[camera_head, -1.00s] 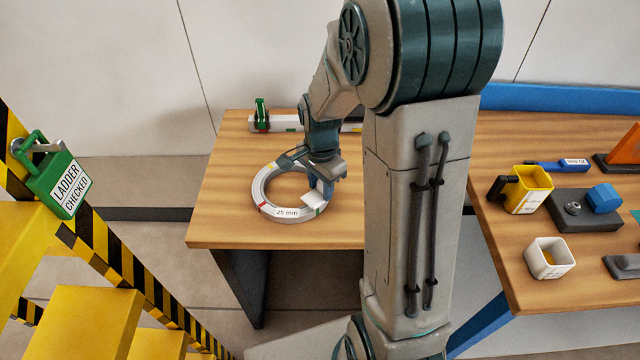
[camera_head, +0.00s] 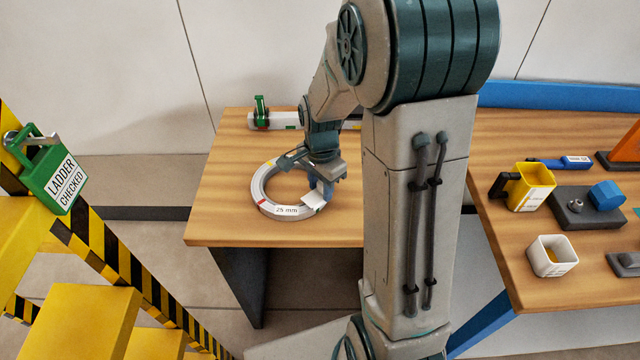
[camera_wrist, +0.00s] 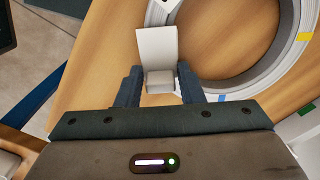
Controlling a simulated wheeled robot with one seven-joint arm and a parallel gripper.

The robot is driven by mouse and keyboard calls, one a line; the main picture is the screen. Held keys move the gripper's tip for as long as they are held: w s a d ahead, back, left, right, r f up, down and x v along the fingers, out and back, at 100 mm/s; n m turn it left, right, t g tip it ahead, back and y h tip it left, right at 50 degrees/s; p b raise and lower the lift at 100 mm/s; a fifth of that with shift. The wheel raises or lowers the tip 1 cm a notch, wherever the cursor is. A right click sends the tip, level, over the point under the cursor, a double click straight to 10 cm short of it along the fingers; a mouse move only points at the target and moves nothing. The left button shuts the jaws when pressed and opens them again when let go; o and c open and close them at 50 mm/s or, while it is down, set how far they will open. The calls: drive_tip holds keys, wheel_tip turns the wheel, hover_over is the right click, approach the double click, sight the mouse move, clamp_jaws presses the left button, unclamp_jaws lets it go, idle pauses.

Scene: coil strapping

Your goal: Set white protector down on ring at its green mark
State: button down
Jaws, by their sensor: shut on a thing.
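The white ring (camera_head: 258,190) lies flat on the left table, with "25 mm" lettering and coloured marks. Its green mark (camera_head: 319,210) shows at the front right edge, beside the white protector (camera_head: 313,200). My gripper (camera_head: 325,187) is shut on the protector, at the ring's right front. In the wrist view, the protector (camera_wrist: 157,45) is a bent white piece between my fingertips (camera_wrist: 160,82), overlapping the ring's band (camera_wrist: 178,72). The green mark is not visible there. I cannot tell whether the protector touches the ring.
A white bar with a green clamp (camera_head: 261,112) lies behind the ring. The right table holds a yellow mug (camera_head: 528,188), a white cup (camera_head: 550,257) and a dark block with a blue knob (camera_head: 605,196). Yellow steps with a green padlock (camera_head: 54,180) stand left. Table front left is clear.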

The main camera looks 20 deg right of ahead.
drive_tip(key=shift+f+b, duration=0.5)
drive_tip(key=shift+f, duration=0.25)
drive_tip(key=c, duration=0.9)
unclamp_jaws()
drive_tip(key=shift+r, duration=0.1)
wheel_tip(320, 180, up, 14)
drive_tip(key=s+n+t, duration=0.1)
drive_tip(key=s+n, duration=0.3)
drive_tip(key=s, duration=0.1)
drive_tip(key=s+a+n+t, duration=0.1)
drive_tip(key=s+n, duration=0.3)
drive_tip(key=s, duration=0.1)
drive_tip(key=s+a+n+t, duration=0.1)
drive_tip(key=s+n, duration=0.4)
drive_tip(key=shift+a, duration=0.15)
